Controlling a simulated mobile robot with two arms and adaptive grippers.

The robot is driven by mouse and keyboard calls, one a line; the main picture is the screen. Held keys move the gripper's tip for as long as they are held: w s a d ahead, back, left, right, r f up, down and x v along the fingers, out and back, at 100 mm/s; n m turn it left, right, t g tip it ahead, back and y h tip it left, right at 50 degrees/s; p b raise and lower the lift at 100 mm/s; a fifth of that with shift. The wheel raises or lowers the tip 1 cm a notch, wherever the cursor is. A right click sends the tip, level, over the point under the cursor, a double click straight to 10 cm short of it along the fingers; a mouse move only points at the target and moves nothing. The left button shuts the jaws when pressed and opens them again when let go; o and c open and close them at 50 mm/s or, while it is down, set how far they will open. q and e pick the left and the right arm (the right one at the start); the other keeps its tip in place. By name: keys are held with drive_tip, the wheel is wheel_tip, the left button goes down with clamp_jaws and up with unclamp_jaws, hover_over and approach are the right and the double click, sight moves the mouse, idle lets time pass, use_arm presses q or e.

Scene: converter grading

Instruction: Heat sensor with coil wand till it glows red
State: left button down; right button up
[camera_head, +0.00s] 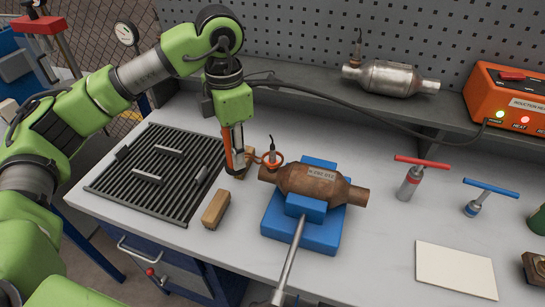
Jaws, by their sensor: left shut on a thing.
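My left gripper (236,152) points down and is shut on the orange coil wand (250,156), whose cable runs right to the heater. The wand's orange coil loop (267,163) is at the sensor (273,150), a dark upright piece on the left end of the rusty converter (312,181). The loop appears to sit around the sensor; exact contact is too small to tell. The sensor's visible body looks dark. The labelled converter lies in a blue vise (280,225). The orange induction heater (510,95) at the right shows a green power light and a lit red heat light.
Left of the vise are a slatted black rack (150,205) and a wooden block (216,209). A second converter (391,78) lies on the back shelf. Red-handled (410,180) and blue-handled (475,205) tools stand at right, near a cream pad (456,271). The vise's metal bar sticks out frontward.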

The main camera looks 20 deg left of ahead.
use_arm(q)
wheel_tip(320, 180, up, 12)
drive_tip(key=p, duration=0.7)
drive_tip(key=shift+r+p, duration=0.15)
drive_tip(key=shift+p, duration=0.15)
